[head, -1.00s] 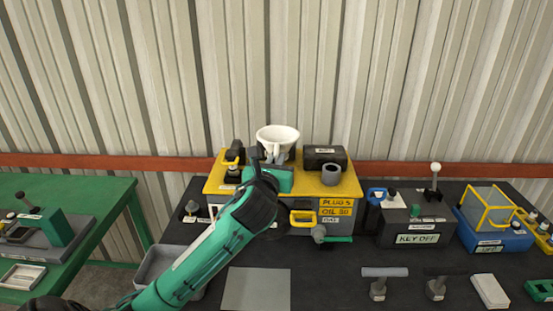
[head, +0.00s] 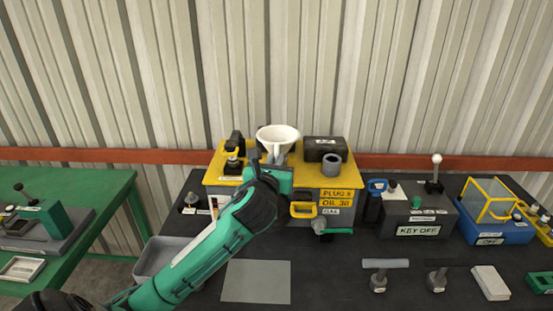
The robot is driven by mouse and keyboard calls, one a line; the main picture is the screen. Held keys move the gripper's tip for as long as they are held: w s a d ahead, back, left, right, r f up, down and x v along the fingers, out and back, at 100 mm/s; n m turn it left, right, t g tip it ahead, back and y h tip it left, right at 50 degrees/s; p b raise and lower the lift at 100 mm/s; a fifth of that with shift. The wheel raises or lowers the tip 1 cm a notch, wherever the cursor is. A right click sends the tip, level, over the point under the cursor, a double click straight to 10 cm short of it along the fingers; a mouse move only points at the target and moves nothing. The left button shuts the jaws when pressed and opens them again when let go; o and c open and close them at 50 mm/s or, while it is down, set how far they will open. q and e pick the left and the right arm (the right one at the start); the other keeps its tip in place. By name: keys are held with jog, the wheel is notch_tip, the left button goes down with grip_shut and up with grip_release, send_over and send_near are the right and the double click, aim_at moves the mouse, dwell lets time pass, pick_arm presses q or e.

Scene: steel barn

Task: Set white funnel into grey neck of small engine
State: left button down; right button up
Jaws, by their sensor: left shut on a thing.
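The white funnel (head: 277,133) is upright above the yellow top of the small engine (head: 310,181), left of the grey neck (head: 333,165). My left gripper (head: 279,156) is shut on the funnel near its lower part. My left arm hides the front left of the engine and the funnel's lower end. The grey neck is an open ring standing on the right part of the yellow top, apart from the funnel. My right gripper is not in view.
A black and yellow part (head: 233,153) stands at the engine's left. A grey KEY OFF box (head: 418,217) and a blue box with a yellow frame (head: 494,228) stand to the right. A grey tray (head: 165,256) is at left.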

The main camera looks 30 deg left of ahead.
pick_arm(q)
jog(key=shift+f, duration=0.3)
jog(key=c, duration=1.4)
grip_release()
jog(key=p+v, duration=0.3)
jog(key=v, duration=1)
jog(key=shift+s+d+r, duration=0.15)
jog(key=shift+s, duration=0.2)
